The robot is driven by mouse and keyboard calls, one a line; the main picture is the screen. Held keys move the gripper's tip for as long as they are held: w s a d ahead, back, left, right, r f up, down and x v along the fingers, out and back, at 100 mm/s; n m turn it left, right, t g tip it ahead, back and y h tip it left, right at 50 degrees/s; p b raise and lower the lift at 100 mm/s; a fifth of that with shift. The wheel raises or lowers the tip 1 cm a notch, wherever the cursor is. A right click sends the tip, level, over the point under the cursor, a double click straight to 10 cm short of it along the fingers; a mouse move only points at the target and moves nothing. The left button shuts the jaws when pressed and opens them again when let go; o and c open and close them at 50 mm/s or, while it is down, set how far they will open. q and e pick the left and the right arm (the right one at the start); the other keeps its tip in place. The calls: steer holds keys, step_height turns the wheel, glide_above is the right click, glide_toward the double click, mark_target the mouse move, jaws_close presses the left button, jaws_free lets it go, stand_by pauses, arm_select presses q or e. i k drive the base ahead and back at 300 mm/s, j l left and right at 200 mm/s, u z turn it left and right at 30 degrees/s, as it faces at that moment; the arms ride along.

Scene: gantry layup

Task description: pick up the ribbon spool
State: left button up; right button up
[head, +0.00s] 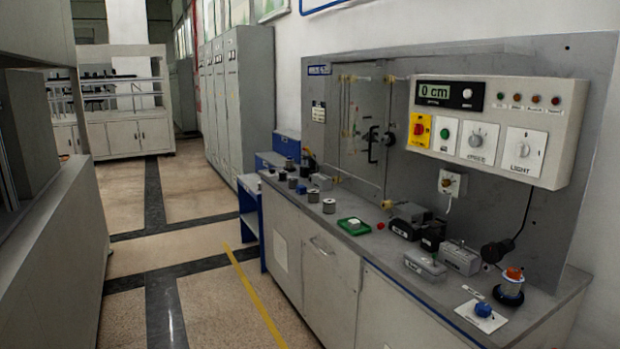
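No part labelled as the ribbon spool can be made out. Several small spool-like cylinders stand on the left part of the grey bench top (372,253), among them a grey one (313,195) and another with a pale middle (329,206). At the bench's near right end stands a dark round spool-like piece (509,291) with a pale middle and an orange top. I cannot tell which of these is the ribbon spool. Neither of my grippers is in view.
A green tray (353,226), black blocks (409,220), grey boxes (461,257) and a blue knob (483,310) crowd the bench. A control panel (497,125) overhangs its back. The aisle floor (205,297) left of the bench is clear; a grey cabinet (60,240) bounds it.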

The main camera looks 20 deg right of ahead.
mark_target(282, 173)
steer(key=i+z, duration=0.1)
steer(key=z, duration=0.25)
steer(key=i+z, duration=0.15)
steer(key=z, duration=0.2)
steer(key=i+z, duration=0.1)
steer(key=z, duration=0.25)
steer(key=i+j+z, duration=0.55)
steer(key=i+j, duration=0.15)
steer(key=i+j+z, duration=0.3)
steer(key=j, duration=0.3)
steer(key=i+j, duration=0.15)
steer(key=j, duration=0.2)
steer(key=i+j, duration=0.2)
steer(key=j, duration=0.15)
steer(key=i+j, duration=0.15)
steer(key=j, duration=0.2)
steer(key=i+j, duration=0.2)
steer(key=j, duration=0.15)
steer(key=i+j+z, duration=0.1)
steer(key=j, duration=0.25)
steer(key=i+j, duration=0.2)
steer(key=j, duration=0.15)
steer(key=i+j, duration=0.2)
steer(key=j, duration=0.15)
